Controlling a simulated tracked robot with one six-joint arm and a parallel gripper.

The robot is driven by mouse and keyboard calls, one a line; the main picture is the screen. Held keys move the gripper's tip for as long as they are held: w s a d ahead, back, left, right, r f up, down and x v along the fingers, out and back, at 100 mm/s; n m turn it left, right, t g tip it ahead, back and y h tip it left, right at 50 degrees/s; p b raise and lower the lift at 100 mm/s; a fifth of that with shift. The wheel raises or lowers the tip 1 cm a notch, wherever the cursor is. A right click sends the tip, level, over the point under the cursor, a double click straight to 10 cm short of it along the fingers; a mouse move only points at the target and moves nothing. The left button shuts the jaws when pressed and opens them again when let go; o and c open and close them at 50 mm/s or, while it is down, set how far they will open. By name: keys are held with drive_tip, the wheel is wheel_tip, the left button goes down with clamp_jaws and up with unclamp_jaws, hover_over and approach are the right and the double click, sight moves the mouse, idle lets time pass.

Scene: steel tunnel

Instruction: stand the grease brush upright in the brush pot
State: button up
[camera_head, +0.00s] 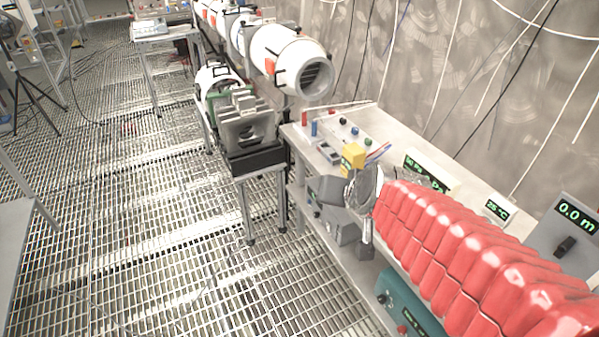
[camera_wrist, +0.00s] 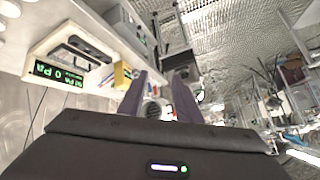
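I cannot make out the grease brush or the brush pot for certain in either view. My gripper shows in the wrist view (camera_wrist: 160,78), its two dark fingers apart with nothing held between them. In the head view my red-sleeved arm reaches from the lower right over the wall bench. The wrist end is beside a yellow box (camera_head: 353,156), which also shows in the wrist view (camera_wrist: 122,75). Thin red and blue sticks (camera_head: 378,152) lie just behind that box; what they are is unclear. My arm hides part of the bench.
The bench (camera_head: 360,116) carries small coloured pieces and displays, one reading 25 °C (camera_head: 497,207) and one 0.0 m (camera_head: 577,211). A finned grey block (camera_head: 243,122) stands on a small table left of it. White pipe (camera_head: 288,55) runs behind.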

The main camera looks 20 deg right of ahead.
drive_tip(key=s+a+n+g, duration=0.1)
drive_tip(key=s+a+n, duration=0.1)
drive_tip(key=s, duration=0.4)
drive_tip(key=s+a+n+g, duration=0.2)
drive_tip(key=s, duration=0.5)
drive_tip(key=shift+a+r+g, duration=0.3)
drive_tip(key=shift+a+r, duration=0.05)
drive_tip(key=shift+r, duration=0.05)
